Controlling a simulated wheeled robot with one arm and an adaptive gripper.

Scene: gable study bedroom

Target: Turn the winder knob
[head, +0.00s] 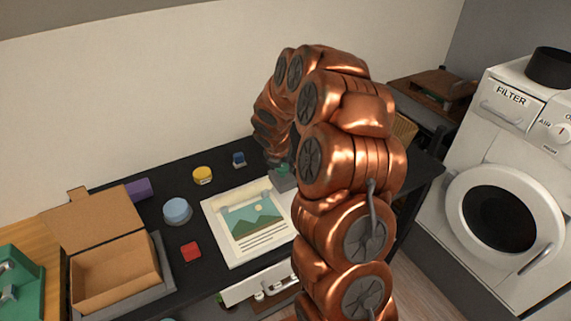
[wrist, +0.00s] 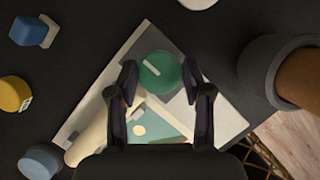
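The winder knob (wrist: 159,71) is a round green knob with a white bar mark, on a pale grey base at the end of a printed sheet. In the head view the knob (head: 283,169) shows only as a bit of green beside my arm, on a grey block. My gripper (wrist: 159,77) points down over the knob. Its two dark fingers are apart, one left and one right of the knob, with a small gap on each side. I cannot tell how far the fingertips are above it. The gripper is mostly hidden by my arm in the head view.
The sheet with a landscape picture (head: 250,222) lies on the black table. A blue block (head: 239,159), yellow disc (head: 202,175), light blue cylinder (head: 177,210), red block (head: 191,252) and open cardboard box (head: 115,275) stand left.

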